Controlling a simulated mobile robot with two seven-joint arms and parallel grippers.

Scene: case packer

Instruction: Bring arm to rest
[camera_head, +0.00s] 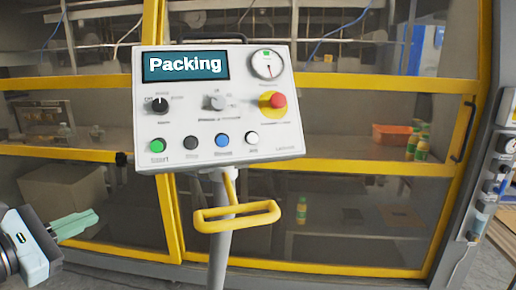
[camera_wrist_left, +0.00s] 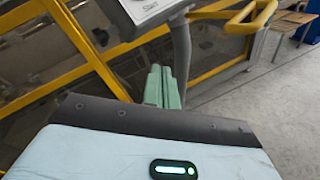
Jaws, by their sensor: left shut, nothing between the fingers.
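My left gripper (camera_head: 75,226) is at the lower left of the head view, with green fingers closed together and nothing between them. It also shows in the left wrist view (camera_wrist_left: 161,86), where the fingers are side by side. The gripper is apart from the control panel (camera_head: 217,130), left of it and lower. The panel is a white box on a grey post, with a "Packing" screen, a gauge, a red emergency knob, dials and several coloured buttons. My right gripper is in neither view.
A yellow handle bar (camera_head: 237,216) sticks out from the post below the panel. Behind stands the yellow-framed case packer (camera_head: 320,168) with clear doors. An orange crate (camera_head: 391,134) and bottles are inside it. A second control box stands at the right edge. Grey floor shows in the wrist view.

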